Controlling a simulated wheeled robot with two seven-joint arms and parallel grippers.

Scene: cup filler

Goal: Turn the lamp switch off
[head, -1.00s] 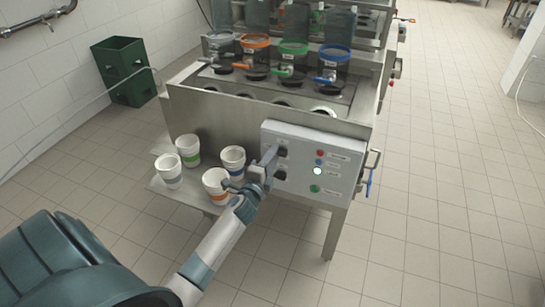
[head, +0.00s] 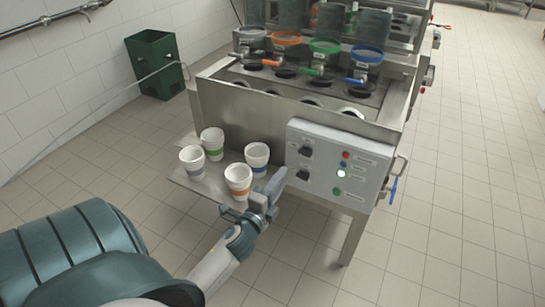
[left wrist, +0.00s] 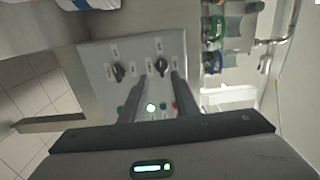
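The grey control panel (head: 330,190) on the machine's front has two black rotary switches, an upper one (head: 305,151) and a lower one (head: 302,175). They also show in the left wrist view, the upper one at right (left wrist: 162,66) and the lower one at left (left wrist: 118,71). Their labels are too small to read. A round lamp (head: 341,173) on the panel glows whitish green. My left gripper (head: 272,190) is in front and left of the panel, apart from both switches. Its fingers (left wrist: 155,92) are spread with nothing between them. My right gripper is out of view.
Several white cups, one with an orange band (head: 238,181), stand on the metal shelf (head: 205,185) left of the panel, close to my left gripper. A blue-handled valve (head: 393,190) is at the panel's right. The tiled floor in front is clear.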

